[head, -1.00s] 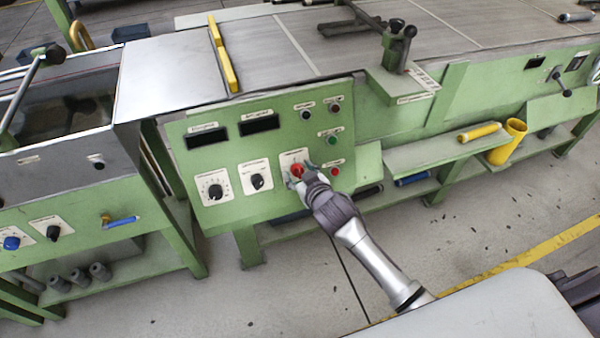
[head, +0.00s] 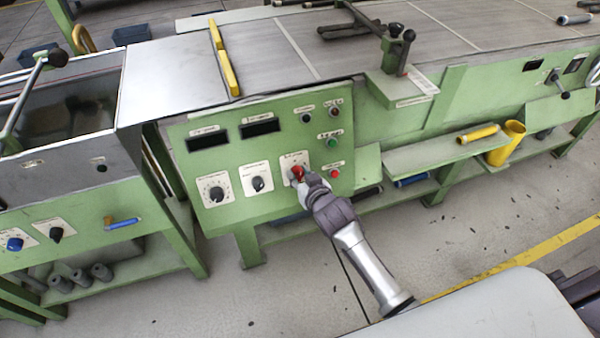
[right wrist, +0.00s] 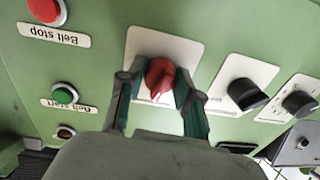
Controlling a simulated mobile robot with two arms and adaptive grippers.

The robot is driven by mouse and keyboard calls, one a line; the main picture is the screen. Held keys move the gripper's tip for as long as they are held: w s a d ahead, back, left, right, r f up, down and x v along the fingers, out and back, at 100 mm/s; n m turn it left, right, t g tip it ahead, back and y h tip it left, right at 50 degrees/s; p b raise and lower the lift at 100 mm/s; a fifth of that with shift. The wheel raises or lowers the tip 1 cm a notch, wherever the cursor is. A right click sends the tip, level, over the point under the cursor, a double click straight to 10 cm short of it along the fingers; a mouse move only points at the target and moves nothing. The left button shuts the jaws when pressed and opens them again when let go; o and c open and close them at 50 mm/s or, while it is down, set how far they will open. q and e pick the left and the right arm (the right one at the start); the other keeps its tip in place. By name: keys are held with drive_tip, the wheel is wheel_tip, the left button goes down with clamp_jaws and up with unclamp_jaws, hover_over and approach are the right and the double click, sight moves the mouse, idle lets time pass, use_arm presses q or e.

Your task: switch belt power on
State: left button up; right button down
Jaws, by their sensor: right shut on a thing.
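The red rotary switch (head: 298,173) sits on a pale plate on the green control panel (head: 230,215) in the head view. In the right wrist view the red switch (right wrist: 160,78) stands between the two fingers. My right gripper (head: 304,178) is at the switch, and in the right wrist view the right gripper (right wrist: 158,92) is shut on it, one finger on each side. The plate's label is partly hidden and unreadable. My left gripper is not in view.
Two black knobs, one of them here (right wrist: 246,94), sit beside the switch. A green belt start button (right wrist: 65,94) and a red belt stop button (right wrist: 47,10) are also close. A shelf with a yellow cup (head: 506,142) is to the right.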

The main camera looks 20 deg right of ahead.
drive_tip(key=m+p, duration=0.3)
drive_tip(key=m, duration=0.2)
drive_tip(key=shift+m, duration=0.3)
drive_tip(key=shift+m+p, duration=0.65)
drive_tip(key=shift+m, duration=1.05)
drive_tip(key=shift+f+m, duration=0.1)
drive_tip(key=shift+m, duration=0.2)
drive_tip(key=c, duration=0.8)
unclamp_jaws()
